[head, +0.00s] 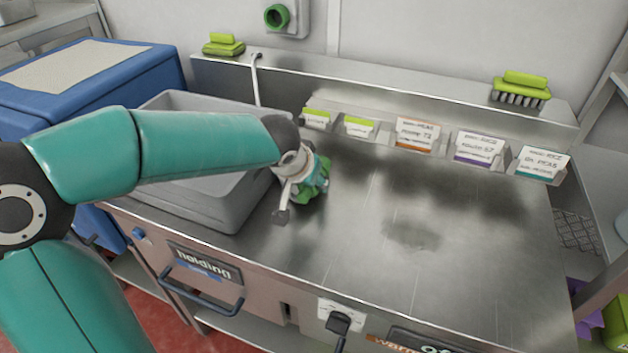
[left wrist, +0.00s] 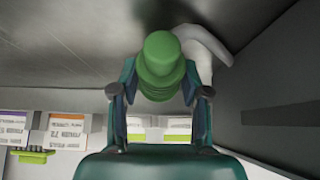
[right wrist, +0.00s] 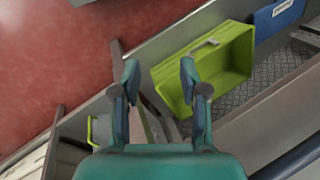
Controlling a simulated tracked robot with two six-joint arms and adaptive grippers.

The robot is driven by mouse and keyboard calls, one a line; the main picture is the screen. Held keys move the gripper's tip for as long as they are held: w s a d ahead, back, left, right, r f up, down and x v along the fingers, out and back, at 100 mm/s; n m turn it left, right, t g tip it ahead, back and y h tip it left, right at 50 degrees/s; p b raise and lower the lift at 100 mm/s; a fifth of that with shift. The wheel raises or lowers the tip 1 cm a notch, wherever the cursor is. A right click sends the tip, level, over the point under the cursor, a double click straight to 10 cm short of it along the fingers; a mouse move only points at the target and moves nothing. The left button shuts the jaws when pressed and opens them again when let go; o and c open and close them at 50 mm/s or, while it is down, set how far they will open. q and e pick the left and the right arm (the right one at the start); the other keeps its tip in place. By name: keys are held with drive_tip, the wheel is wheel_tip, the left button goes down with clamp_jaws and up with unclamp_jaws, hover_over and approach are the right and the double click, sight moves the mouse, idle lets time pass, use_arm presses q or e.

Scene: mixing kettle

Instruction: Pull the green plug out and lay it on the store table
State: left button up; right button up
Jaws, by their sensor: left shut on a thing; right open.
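The green plug (left wrist: 160,62), ribbed with a rounded end, is between the fingers of my left gripper (left wrist: 160,84) in the left wrist view. The gripper is shut on it. In the head view my left gripper (head: 312,182) is low over the left part of the steel table (head: 430,270), beside the grey tub. The arm and fingers largely hide the plug there, and I cannot tell whether it touches the table. My right gripper (right wrist: 159,72) is open and empty in the right wrist view; it is outside the head view.
A grey tub (head: 225,215) stands left of the gripper, with a blue box (head: 60,90) beyond. Label cards (head: 415,134) and brushes (head: 520,88) line the back. A green ring fitting (head: 277,16) is on the wall. The table's middle and right are clear. A lime crate (right wrist: 228,65) lies below my right gripper.

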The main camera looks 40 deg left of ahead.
use_arm(q)
drive_tip(key=shift+f, duration=0.4)
drive_tip(key=o, duration=1.3)
drive_tip(key=shift+c, duration=0.2)
drive_tip(key=shift+o, duration=0.2)
drive_tip(key=o, duration=0.4)
drive_tip(key=shift+o, duration=0.2)
drive_tip(key=shift+p+v, duration=1)
drive_tip(key=shift+v, duration=2.55)
